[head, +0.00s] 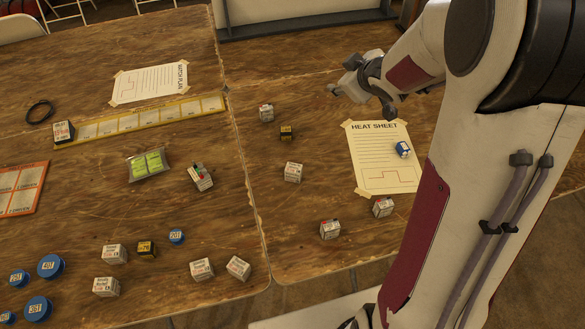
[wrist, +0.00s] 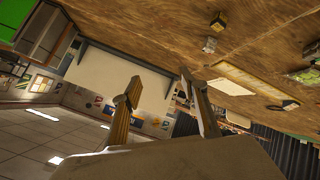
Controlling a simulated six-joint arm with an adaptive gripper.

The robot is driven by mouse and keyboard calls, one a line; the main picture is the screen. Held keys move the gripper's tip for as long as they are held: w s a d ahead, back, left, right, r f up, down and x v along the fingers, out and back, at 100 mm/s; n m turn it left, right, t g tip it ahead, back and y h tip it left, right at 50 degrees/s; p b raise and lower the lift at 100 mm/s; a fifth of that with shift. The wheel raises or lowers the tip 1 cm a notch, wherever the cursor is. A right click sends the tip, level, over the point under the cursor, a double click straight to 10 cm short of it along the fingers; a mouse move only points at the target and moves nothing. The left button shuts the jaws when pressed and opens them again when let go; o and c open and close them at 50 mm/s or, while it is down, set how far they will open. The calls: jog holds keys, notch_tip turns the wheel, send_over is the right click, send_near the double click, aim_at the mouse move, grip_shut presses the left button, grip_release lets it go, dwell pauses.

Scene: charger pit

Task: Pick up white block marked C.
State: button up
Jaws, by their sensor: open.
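Several white blocks with printed labels stand on the wooden tables. One is at the back (head: 266,113), one near the middle (head: 293,172) and two at the front right (head: 330,229) (head: 383,207). More stand at the front left (head: 114,254) (head: 106,287) (head: 201,268) (head: 238,268). The labels are too small to tell which is marked C. My gripper (head: 362,98) is open and empty, above the back of the right table, to the right of the back block. In the wrist view its fingers (wrist: 160,78) are spread with nothing between them.
The heat sheet (head: 378,181) lies on the right table with a blue-and-white block (head: 403,149) on it. A small black-and-yellow block (head: 286,132) stands near the back white block. A yellow strip (head: 140,122), a green pack (head: 147,164) and blue discs (head: 51,266) lie on the left table.

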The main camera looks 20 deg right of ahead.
notch_tip(320, 180, down, 8)
jog(key=w+a+n+y, duration=0.1)
jog(key=w+n+y, duration=0.1)
jog(key=w+y, duration=0.1)
jog(key=n+g+y, duration=0.3)
jog(key=y, duration=0.6)
send_near(298, 168)
jog(key=w+a, duration=0.1)
jog(key=w+a+f, duration=0.1)
jog(key=w+a, duration=0.1)
jog(key=shift+w+a+f, duration=0.15)
jog(key=shift+w+f, duration=0.2)
jog(key=shift+w, duration=0.05)
jog(key=shift+s+a+f+g+y, duration=0.2)
jog(key=shift+s+g+y, duration=0.1)
jog(key=shift+s, duration=0.1)
jog(key=shift+x, duration=1.3)
jog(key=shift+a, duration=0.1)
